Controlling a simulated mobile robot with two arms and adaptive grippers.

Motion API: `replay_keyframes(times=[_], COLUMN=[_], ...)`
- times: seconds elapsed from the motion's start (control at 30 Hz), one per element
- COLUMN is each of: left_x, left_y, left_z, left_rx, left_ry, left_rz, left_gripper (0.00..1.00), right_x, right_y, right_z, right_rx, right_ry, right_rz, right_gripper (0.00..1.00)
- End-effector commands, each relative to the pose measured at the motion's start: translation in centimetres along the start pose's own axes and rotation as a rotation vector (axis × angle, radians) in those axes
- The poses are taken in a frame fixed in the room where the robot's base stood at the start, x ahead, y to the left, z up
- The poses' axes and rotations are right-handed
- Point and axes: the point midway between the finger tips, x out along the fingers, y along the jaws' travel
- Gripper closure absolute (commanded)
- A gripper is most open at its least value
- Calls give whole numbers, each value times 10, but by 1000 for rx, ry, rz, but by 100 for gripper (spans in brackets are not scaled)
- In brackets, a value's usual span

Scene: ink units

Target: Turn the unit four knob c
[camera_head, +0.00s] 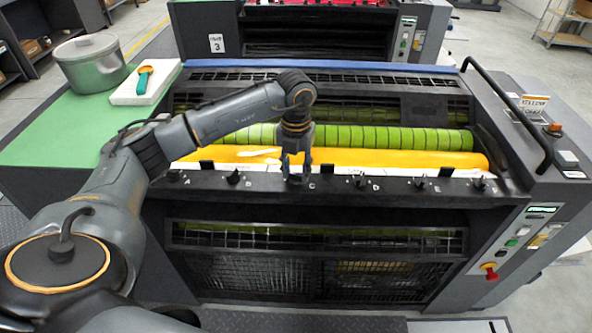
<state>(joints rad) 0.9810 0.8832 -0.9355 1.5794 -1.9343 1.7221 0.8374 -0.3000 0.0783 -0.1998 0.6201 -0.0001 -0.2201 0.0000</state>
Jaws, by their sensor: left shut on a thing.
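The near ink unit (330,192) has a dark front rail with a row of small black knobs lettered A to F. Knob C (297,181) is mostly hidden by my left gripper (296,174). The gripper points down from above and is shut on knob C. Knob B (234,177) is to its left and knob D (358,180) to its right, both clear of the fingers. How far knob C is turned cannot be seen. My right gripper is out of view.
A yellow ink roller (400,159) and a green roller (400,139) lie behind the rail. A grey pot (90,68) and a white board (146,84) with a teal-handled tool sit on the green top. A black handrail (510,115) rises at right.

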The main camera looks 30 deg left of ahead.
Motion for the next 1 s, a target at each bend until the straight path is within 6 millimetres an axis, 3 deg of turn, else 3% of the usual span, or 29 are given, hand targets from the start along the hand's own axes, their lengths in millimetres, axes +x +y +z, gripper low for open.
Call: replay_keyframes(times=[0.5,0.53,0.6,1.0], left_x=[-1,-1,-1,-6], left_y=[0,0,0,0], left_z=[1,1,1,1], left_rx=[-20,-20,-19,-17], left_ry=[-2,-2,-2,-2], left_rz=[-1,-1,0,-1], left_gripper=[98,60,46,43], right_x=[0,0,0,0], right_y=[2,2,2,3], right_z=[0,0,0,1], right_rx=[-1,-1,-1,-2], right_ry=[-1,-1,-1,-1], right_rz=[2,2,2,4], right_gripper=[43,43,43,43])
